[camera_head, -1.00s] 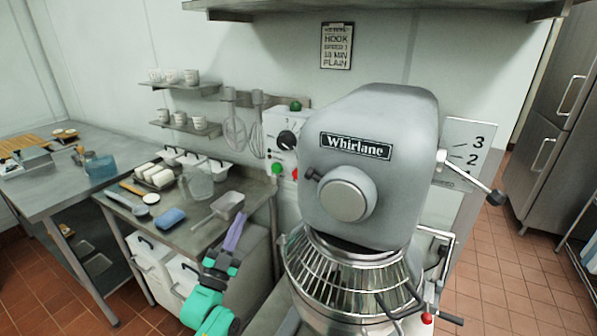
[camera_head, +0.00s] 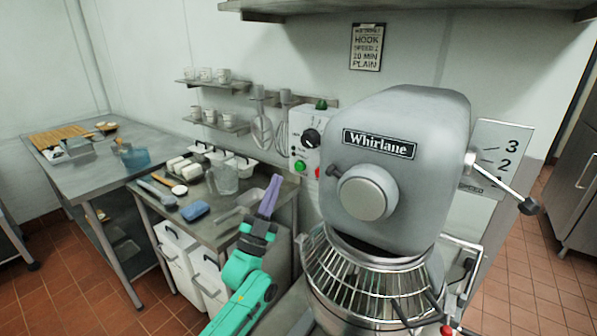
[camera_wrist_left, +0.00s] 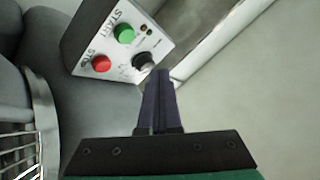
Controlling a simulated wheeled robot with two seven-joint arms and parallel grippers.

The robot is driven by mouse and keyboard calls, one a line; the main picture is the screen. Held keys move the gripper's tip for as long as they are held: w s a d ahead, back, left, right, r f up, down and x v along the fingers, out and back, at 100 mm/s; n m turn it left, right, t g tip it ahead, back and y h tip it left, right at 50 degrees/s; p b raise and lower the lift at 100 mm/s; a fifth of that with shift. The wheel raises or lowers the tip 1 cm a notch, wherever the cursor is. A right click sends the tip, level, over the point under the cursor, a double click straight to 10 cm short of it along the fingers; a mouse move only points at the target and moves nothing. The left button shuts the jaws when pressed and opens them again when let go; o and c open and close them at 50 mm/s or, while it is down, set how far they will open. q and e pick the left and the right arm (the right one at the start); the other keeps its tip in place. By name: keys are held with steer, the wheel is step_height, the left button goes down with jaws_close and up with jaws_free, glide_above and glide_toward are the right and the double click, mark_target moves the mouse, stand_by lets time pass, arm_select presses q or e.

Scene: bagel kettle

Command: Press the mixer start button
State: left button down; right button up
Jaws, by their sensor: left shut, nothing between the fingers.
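The mixer (camera_head: 410,130) is a large grey machine labelled Whirlane, with a wire bowl guard below its head. Its control box (camera_head: 308,130) is on the left side of the head, with a black dial, a green button (camera_head: 300,166) and a red button. In the left wrist view the green start button (camera_wrist_left: 124,34) sits beside the word START, the red stop button (camera_wrist_left: 101,63) beside STOP. My left gripper (camera_head: 272,186) has its purple fingers shut and empty, pointing up, below and left of the buttons. In the wrist view its fingertips (camera_wrist_left: 159,74) are apart from the green button.
A steel side table (camera_head: 225,233) with a jug (camera_head: 226,177), a blue sponge (camera_head: 195,210) and a scoop stands left of the mixer. The speed lever (camera_head: 505,188) sticks out on the mixer's right.

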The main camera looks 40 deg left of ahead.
mark_target(300, 166)
arm_select(q)
steer(key=w+b, duration=0.2)
steer(key=w, duration=0.3)
steer(key=shift+w+a, duration=0.1)
steer(key=shift+w, duration=0.15)
stand_by(1.7)
steer(key=shift+w+b, duration=0.3)
steer(key=shift+w, duration=0.15)
